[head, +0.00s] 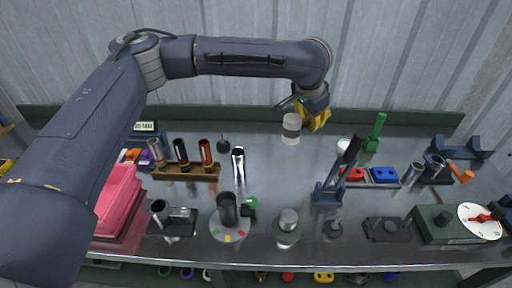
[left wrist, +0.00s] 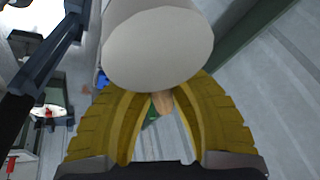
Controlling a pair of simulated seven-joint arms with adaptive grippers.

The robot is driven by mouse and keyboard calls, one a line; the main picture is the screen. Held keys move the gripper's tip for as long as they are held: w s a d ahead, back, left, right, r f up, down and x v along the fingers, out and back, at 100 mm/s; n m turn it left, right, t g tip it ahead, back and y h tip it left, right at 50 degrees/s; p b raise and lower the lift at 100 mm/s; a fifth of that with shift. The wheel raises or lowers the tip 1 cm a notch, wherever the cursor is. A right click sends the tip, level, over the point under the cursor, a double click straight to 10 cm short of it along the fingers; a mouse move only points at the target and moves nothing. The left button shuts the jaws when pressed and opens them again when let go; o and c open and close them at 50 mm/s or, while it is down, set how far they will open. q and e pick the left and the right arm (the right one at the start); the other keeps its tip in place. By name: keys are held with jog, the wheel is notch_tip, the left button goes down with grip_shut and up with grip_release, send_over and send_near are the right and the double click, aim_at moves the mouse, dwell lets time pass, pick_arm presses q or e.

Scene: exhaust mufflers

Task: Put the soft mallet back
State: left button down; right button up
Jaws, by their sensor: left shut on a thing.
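The soft mallet shows a pale grey cylindrical head with a darker band (head: 291,128), held in the air above the back middle of the bench. My left gripper (head: 316,117), with yellow fingers, is shut on its handle just right of the head. In the left wrist view the round end of the mallet head (left wrist: 158,48) fills the upper middle. A bit of the wooden handle (left wrist: 163,102) shows between the yellow fingers (left wrist: 160,110); the rest is hidden. My right gripper is out of view.
Below stands a metal bench (head: 275,180). A wooden rack (head: 187,172) with several tubes and a pink stack (head: 118,200) are at left. A dark blue upright tool (head: 335,180), a green-handled piece (head: 376,132) and a dial box (head: 445,226) are at right.

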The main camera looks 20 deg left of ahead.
pick_arm(q)
jog(key=w+a+m+g+h, duration=0.2)
jog(key=w+a+m, duration=0.5)
jog(key=w+a, duration=0.6)
jog(key=f, duration=2)
jog(key=shift+a+f, duration=0.25)
jog(key=shift+f, duration=0.05)
jog(key=c, duration=1.3)
grip_release()
jog(key=shift+f, duration=0.1)
jog(key=shift+o, duration=0.2)
jog(key=v, duration=1.2)
jog(key=shift+s+a+h, duration=0.2)
jog(key=shift+h, duration=0.1)
